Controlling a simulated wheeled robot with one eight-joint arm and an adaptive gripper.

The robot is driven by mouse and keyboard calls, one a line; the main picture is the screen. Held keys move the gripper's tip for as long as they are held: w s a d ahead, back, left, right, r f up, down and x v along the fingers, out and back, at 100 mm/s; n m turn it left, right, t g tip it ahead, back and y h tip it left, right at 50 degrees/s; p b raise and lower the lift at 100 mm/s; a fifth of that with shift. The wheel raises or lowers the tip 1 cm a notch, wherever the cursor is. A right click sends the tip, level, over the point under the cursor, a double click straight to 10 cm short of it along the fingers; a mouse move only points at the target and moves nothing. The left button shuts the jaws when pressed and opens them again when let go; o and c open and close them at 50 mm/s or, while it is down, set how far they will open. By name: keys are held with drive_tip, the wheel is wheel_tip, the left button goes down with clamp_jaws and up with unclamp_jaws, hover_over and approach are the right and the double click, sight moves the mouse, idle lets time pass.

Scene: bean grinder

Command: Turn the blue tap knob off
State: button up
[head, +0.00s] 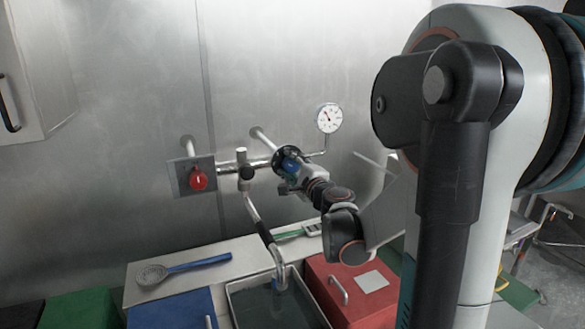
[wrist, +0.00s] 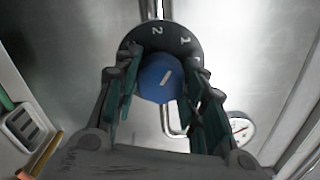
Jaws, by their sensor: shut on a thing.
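The blue tap knob (head: 291,153) is on the wall pipe, left of the pressure gauge. In the wrist view the round blue knob (wrist: 160,80) sits in front of a black dial plate (wrist: 176,36) marked 1 and 2. A white line on the knob slants up to the right. My gripper (wrist: 161,74) is shut on the knob, one finger on each side. In the head view my gripper (head: 291,172) reaches the knob from the lower right and partly hides it. The tap spout (head: 274,258) hangs over a water-filled sink (head: 238,301).
The gauge (head: 328,118) stands close above my gripper and shows in the wrist view (wrist: 240,128). A blue-handled strainer (head: 183,268) lies on the counter. A red lid (head: 330,273) is right of the sink.

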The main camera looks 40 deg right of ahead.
drive_tip(key=m, duration=0.5)
drive_tip(key=shift+m, duration=0.3)
drive_tip(key=m+b, duration=0.1)
drive_tip(key=m, duration=0.4)
drive_tip(key=shift+f+m, duration=0.1)
drive_tip(key=shift+m, duration=0.2)
drive_tip(key=shift+a, duration=0.1)
drive_tip(key=o, duration=1.1)
drive_tip(key=v, duration=0.7)
drive_tip(key=shift+s, duration=0.25)
